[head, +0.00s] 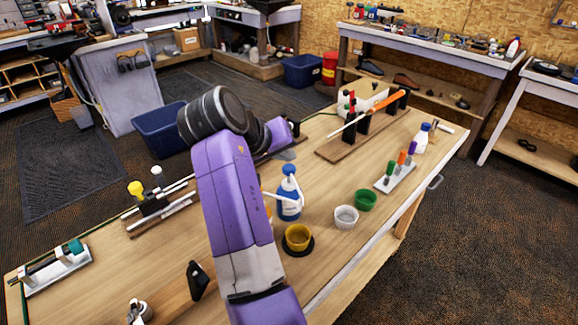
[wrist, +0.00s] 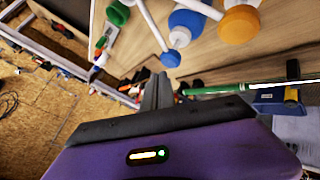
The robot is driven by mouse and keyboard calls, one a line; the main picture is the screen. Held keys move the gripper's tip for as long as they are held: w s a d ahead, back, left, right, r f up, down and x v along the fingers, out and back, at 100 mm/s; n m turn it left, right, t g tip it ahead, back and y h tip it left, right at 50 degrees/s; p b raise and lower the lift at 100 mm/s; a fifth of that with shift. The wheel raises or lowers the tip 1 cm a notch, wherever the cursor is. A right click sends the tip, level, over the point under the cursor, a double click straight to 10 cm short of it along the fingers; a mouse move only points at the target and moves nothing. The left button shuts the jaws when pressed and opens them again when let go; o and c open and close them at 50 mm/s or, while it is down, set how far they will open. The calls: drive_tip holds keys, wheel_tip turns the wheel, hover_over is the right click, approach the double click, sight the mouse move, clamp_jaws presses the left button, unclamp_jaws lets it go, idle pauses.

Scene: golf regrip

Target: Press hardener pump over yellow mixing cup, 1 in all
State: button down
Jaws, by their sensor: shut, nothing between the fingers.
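A blue-headed pump bottle (head: 289,198) stands upright on the bench, right of my arm. In the wrist view its blue head (wrist: 171,58) shows near the top, beyond my fingertips. The yellow mixing cup (head: 298,238) stands upright on a black disc in front of the bottle. An orange-headed pump (wrist: 239,24) shows beside the blue one in the wrist view; my arm mostly hides it in the head view. I cannot tell which pump holds hardener. My gripper (wrist: 157,92) is shut and empty, apart from both pumps. It also shows in the head view (head: 294,130), beyond the bottle.
A white cup (head: 345,216) and a green cup (head: 366,200) stand right of the bottle. A rack of coloured-handled tools (head: 396,178) is farther right. A wooden stand with a club shaft (head: 345,143) lies behind. Bare bench lies between bottle and stand.

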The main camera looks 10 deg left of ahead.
sight(290, 166)
drive_tip(key=shift+f, duration=1.55)
idle(1.4)
drive_tip(key=shift+r+p, duration=0.95)
drive_tip(key=shift+r, duration=0.5)
drive_tip(key=shift+r, duration=0.1)
wheel_tip(290, 166, up, 5)
drive_tip(key=p, duration=0.4)
